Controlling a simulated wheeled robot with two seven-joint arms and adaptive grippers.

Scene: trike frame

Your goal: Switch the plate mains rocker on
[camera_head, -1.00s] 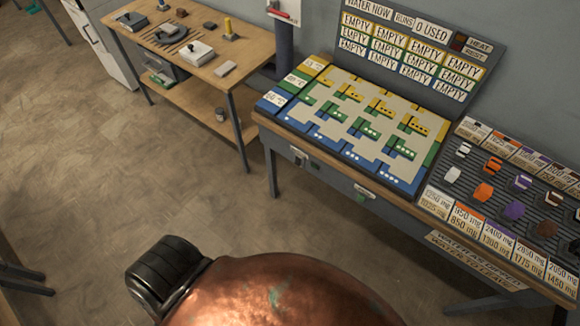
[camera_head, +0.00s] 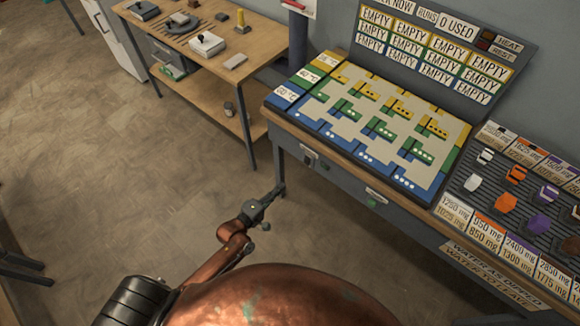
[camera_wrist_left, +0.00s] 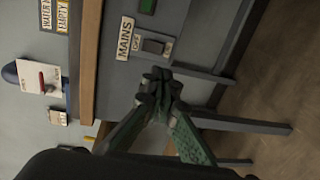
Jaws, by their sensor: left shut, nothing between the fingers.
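The plate mains rocker (camera_head: 309,158) sits on the front apron of the plate table, at its left end. In the left wrist view the dark rocker (camera_wrist_left: 153,46) shows beside a white MAINS label (camera_wrist_left: 125,38). Small lettering flanks it, and I cannot tell which way it is tipped. My left gripper (camera_head: 279,189) is in front of the apron, below and left of the rocker in the head view. In the wrist view its fingertips (camera_wrist_left: 157,76) are together, empty, just below the rocker in the picture and seemingly apart from it. My right gripper is not in view.
The plate table (camera_head: 268,104) carries a coloured board under an EMPTY-labelled panel (camera_head: 433,48). A green part (camera_head: 324,167) sits right of the rocker. A rack of coloured pieces (camera_head: 520,180) is at the right. A wooden bench (camera_head: 200,72) stands at the left. The floor before the table is clear.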

